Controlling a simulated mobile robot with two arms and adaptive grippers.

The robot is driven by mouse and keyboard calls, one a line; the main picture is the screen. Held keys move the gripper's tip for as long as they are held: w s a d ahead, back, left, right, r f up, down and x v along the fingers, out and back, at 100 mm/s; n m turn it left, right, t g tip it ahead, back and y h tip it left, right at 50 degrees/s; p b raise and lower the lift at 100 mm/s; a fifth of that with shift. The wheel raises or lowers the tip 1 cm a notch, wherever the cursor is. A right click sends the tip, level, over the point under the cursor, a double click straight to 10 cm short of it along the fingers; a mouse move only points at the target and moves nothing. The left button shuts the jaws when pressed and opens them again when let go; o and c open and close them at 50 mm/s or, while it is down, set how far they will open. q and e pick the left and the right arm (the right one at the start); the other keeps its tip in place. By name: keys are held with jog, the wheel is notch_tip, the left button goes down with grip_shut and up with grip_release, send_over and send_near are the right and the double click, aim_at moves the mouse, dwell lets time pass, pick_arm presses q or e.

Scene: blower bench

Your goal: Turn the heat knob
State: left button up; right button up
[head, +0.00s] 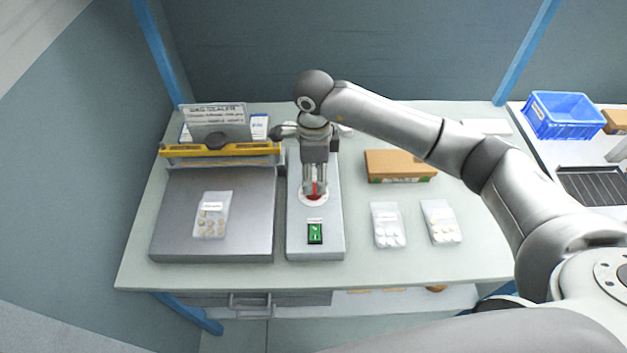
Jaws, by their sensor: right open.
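The heat knob (314,190) is red and sits on a pale round dial on the grey control panel (316,248) of the bag sealer. My right gripper (314,192) points down at the knob, with its open fingers around or just above it; I cannot tell whether they touch it. The fingers hide part of the knob and dial. A green switch (315,233) lies on the panel in front of the dial. My left gripper is not in view.
The sealer's yellow bar (220,150) and metal plate (170,230) are left of the panel, with a pouch (212,215) on the plate. A cardboard box (400,165) and two pouches (388,226) (441,222) lie to the right. A blue crate (563,115) stands farther right.

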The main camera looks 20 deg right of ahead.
aim_at(314, 188)
jog(key=shift+f+p, duration=0.45)
jog(key=shift+f, duration=2)
jog(key=c, duration=1)
jog(key=shift+c, duration=0.2)
